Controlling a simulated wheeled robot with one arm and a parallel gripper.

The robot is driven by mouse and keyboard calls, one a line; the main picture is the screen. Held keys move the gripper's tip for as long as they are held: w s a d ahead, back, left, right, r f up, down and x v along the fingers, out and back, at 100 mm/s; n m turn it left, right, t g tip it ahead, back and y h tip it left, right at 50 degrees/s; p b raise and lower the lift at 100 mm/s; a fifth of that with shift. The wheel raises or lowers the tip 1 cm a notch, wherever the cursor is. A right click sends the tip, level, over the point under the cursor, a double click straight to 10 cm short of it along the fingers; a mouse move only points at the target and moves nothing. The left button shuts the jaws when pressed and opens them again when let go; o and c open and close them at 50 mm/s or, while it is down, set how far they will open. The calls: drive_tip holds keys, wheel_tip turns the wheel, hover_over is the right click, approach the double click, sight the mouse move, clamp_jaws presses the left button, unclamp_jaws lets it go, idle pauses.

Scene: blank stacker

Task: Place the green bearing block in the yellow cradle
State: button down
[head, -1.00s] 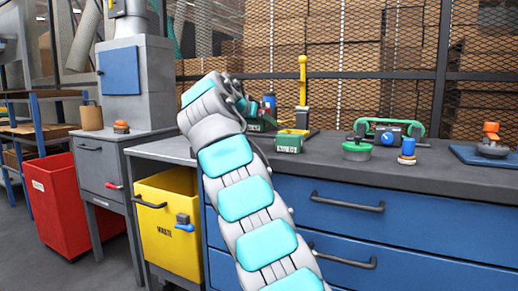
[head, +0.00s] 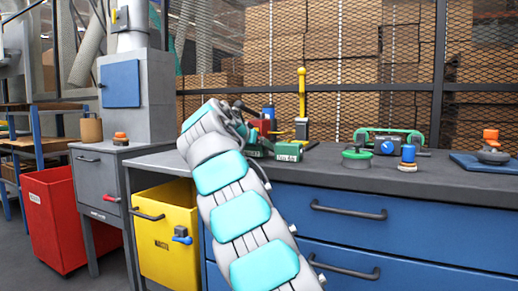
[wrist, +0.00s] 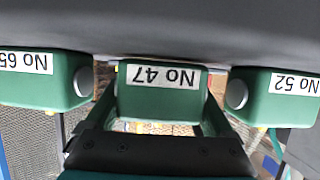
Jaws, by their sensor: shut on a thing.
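Three green blocks stand in a row on the dark counter, and the wrist view shows them upside down. The middle one, labelled No 47 (wrist: 160,103), sits between the two fingers of my gripper (wrist: 160,118), which is shut on it. Block No 65 (wrist: 40,88) and block No 52 (wrist: 275,98) stand on either side, close to the fingers. In the head view one labelled green block (head: 288,151) shows just right of my gripper (head: 255,140); my wrist hides much of the row. I cannot clearly make out a yellow cradle.
Behind my gripper are a red object (head: 263,126), a blue-topped object (head: 268,112) and a tall yellow-handled post (head: 302,95). To the right stand a green-topped round part (head: 356,158), a blue and white piece (head: 408,156) and a green-handled device (head: 388,143).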

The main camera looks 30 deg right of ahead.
drive_tip(key=shift+f, duration=0.2)
unclamp_jaws()
